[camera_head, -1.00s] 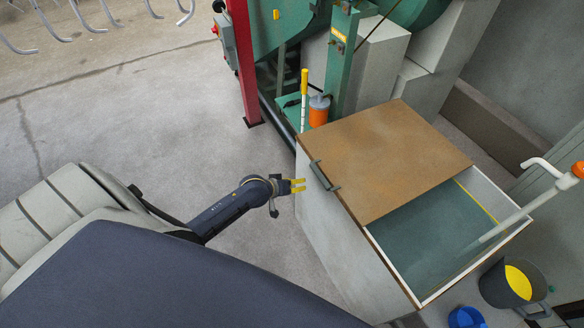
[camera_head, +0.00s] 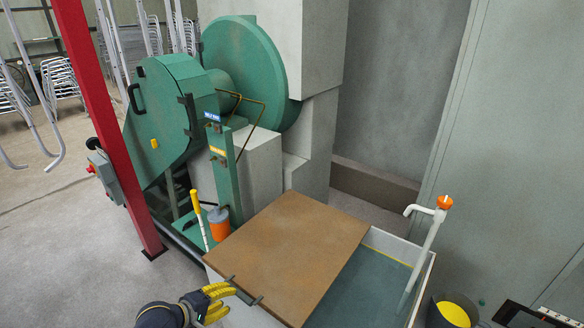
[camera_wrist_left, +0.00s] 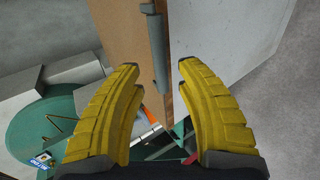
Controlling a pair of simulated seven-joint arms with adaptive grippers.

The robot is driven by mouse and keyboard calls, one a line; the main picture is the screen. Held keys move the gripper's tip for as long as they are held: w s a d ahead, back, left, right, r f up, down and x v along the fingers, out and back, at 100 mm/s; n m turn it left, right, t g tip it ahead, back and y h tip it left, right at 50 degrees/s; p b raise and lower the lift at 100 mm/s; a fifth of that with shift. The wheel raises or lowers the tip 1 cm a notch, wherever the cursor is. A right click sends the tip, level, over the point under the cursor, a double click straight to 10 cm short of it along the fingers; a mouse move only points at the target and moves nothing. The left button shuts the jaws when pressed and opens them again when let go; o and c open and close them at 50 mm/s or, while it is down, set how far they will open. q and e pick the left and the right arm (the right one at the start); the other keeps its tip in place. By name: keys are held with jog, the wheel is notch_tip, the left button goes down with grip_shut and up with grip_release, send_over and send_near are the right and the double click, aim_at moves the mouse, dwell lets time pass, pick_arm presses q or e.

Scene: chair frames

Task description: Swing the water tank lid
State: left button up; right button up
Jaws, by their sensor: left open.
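The brown water tank lid (camera_head: 295,250) lies flat over the left part of the tank (camera_head: 428,290). The dark green water shows in the uncovered right part. A dark bar handle (camera_head: 243,291) sits at the lid's near left edge. My left gripper (camera_head: 229,301), with yellow fingers, is open just left of the handle. In the left wrist view the open fingers (camera_wrist_left: 158,80) face the handle (camera_wrist_left: 158,55), with the lid's brown face (camera_wrist_left: 122,25) and the tank's pale wall (camera_wrist_left: 215,40) beyond. The handle looks apart from the fingers. My right gripper is out of view.
A green machine (camera_head: 165,110) and red post (camera_head: 110,130) stand behind. A yellow-topped stick (camera_head: 198,215) and orange container (camera_head: 219,222) are beside the lid's far left corner. A white pipe (camera_head: 425,245) rises from the tank. A bucket (camera_head: 452,312) stands at right.

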aim_at(236, 294)
pick_arm(q)
jog(key=x, duration=0.6)
jog(key=shift+w+d+f, duration=0.1)
jog(key=shift+w+d, duration=0.05)
jog(key=shift+w, duration=0.05)
grip_shut()
